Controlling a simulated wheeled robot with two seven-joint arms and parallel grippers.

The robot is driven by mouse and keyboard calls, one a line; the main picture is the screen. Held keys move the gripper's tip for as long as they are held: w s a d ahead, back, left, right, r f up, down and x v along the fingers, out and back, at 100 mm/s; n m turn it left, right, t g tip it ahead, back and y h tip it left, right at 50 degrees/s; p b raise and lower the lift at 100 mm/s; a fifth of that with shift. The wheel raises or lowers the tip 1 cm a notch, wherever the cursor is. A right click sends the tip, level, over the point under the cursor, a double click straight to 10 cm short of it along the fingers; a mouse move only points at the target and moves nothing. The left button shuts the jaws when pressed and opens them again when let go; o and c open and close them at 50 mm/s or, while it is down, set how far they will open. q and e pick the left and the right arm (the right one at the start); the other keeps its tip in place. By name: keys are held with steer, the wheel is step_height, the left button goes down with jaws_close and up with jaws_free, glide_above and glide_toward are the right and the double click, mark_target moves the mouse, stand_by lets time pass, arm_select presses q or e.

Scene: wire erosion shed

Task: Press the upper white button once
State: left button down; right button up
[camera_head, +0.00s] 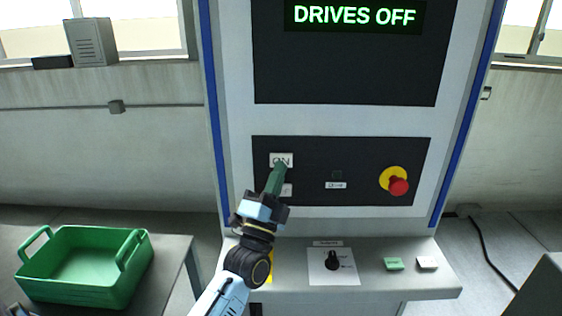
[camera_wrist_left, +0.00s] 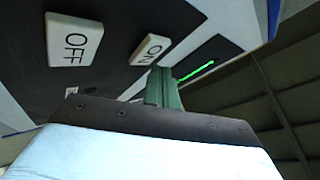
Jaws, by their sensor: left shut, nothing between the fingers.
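The upper white button (camera_head: 280,158), marked ON, is on the dark control panel (camera_head: 360,150). It also shows in the left wrist view (camera_wrist_left: 151,49). A lower white button (camera_head: 287,190) is partly hidden by my gripper. The wrist view shows a white button marked OFF (camera_wrist_left: 75,40). My left gripper (camera_head: 281,167) is shut and empty, its green fingertips at the lower edge of the ON button. In the wrist view the fingers (camera_wrist_left: 162,88) end close to that button; I cannot tell if they touch it. My right gripper is not in view.
A display (camera_head: 355,15) reads DRIVES OFF. A red emergency knob (camera_head: 398,187) on yellow sits right on the panel. The ledge below holds a black rotary knob (camera_head: 332,261), a green block (camera_head: 394,264) and a white block (camera_head: 427,262). A green crate (camera_head: 75,291) stands on the left table.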

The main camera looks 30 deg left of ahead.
arm_select(q)
steer(key=shift+w+a, duration=0.2)
steer(key=shift+w, duration=0.1)
steer(key=shift+w+a, duration=0.2)
steer(key=shift+w, duration=0.15)
stand_by(0.6)
steer(key=shift+s, duration=0.1)
steer(key=shift+s+d+p, duration=0.45)
steer(key=shift+s, duration=0.2)
steer(key=s+d, duration=0.1)
steer(key=s+p, duration=0.1)
steer(key=s+d+p, duration=0.1)
steer(key=s, duration=0.1)
steer(key=shift+s+d, duration=0.1)
steer(key=shift+d, duration=0.2)
stand_by(0.9)
